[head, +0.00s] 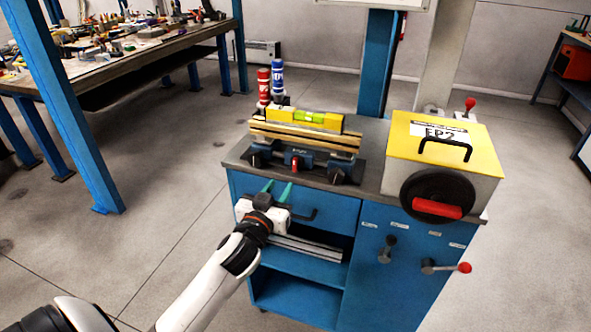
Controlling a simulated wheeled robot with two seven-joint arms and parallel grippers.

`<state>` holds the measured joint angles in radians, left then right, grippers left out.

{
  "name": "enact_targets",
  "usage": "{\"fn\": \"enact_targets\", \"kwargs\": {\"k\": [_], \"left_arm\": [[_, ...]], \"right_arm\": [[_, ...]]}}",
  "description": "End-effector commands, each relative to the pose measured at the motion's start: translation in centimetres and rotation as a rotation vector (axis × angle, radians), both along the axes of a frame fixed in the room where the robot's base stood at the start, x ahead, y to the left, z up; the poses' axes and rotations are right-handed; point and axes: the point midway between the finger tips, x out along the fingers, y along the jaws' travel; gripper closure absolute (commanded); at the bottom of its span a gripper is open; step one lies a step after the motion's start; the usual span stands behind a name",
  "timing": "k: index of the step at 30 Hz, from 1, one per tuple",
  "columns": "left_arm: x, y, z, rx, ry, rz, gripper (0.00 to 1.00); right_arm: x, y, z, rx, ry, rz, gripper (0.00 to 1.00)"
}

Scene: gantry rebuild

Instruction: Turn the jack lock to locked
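No part is readably marked as the jack lock, and I cannot tell which control it is. Candidates are a small red lever (295,164) at the front of the dark blue clamp-like device (318,167), a dark knob (387,250) on the blue cabinet front, and a red-tipped lever (447,267) pointing right beside that knob. My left gripper (278,191) has green fingertips spread apart with nothing between them. It is in front of the cabinet's upper drawer, below and left of the small red lever. My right gripper is out of view.
A yellow level (305,120) lies on wooden strips above the device. Red (264,87) and blue (277,78) bottles stand behind. A yellow-topped box (440,138) with a black handwheel (437,194) fills the right of the bench. The drawer's black handle (300,214) is beside my gripper.

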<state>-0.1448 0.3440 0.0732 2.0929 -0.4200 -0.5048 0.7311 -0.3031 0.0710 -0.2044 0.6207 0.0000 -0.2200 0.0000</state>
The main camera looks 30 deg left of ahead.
Motion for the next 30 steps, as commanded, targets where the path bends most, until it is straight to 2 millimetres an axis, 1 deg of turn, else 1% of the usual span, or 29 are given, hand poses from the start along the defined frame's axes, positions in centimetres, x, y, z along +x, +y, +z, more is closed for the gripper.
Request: {"fn": "enact_targets", "kwargs": {"k": [1,6,9,12,18,25,26,30], "left_arm": [[1.2,0.3,0.2,0.003,-0.002,0.0,0.67],[4.6,1.1,0.2,0.002,-0.001,0.0,0.67],[6.2,1.5,0.1,0.002,-0.001,0.0,0.67],[7.3,1.8,0.1,0.001,-0.001,0.0,0.67],[8.4,2.0,0.0,0.002,0.001,-0.001,0.67],[8.4,2.0,-0.1,0.002,0.001,-0.001,0.67],[8.4,2.0,-0.1,0.001,0.001,-0.001,0.69],[8.4,2.0,-0.1,0.001,0.001,-0.001,0.92]], "right_arm": [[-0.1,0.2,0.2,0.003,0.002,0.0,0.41],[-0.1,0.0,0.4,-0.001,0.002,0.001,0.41],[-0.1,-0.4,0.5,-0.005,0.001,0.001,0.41],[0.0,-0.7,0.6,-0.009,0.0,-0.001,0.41],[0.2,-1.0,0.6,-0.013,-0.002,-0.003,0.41],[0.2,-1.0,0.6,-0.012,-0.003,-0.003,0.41],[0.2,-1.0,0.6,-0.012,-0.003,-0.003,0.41],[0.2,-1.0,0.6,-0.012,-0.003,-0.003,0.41]]}}
